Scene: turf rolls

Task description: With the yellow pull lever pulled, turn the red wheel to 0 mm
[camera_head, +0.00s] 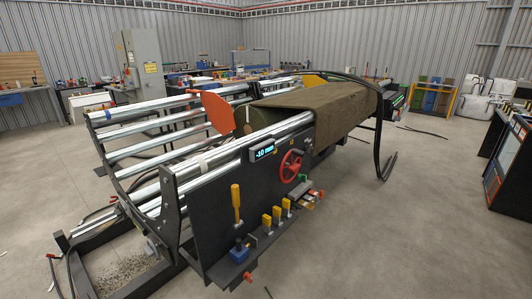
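The red wheel (291,166) is mounted on the dark side panel (220,194) of the turf roll machine. A small display (262,150) beside it, up and to the left, seems to read -10 mm. A tall yellow lever (236,203) stands upright on the panel to the left of the wheel. Several shorter yellow handles (276,214) stand in a row below the wheel. I cannot tell from this view whether the pull lever is pulled. Neither of my grippers is in view, and nothing touches the wheel or the levers.
Shiny rollers (150,123) and an orange disc (217,111) lie behind the panel. Brown turf (335,100) covers the right end, where a curved black bar (378,140) with prongs stands out. Blue and red fittings jut from the panel's lower edge. The floor in front right is clear.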

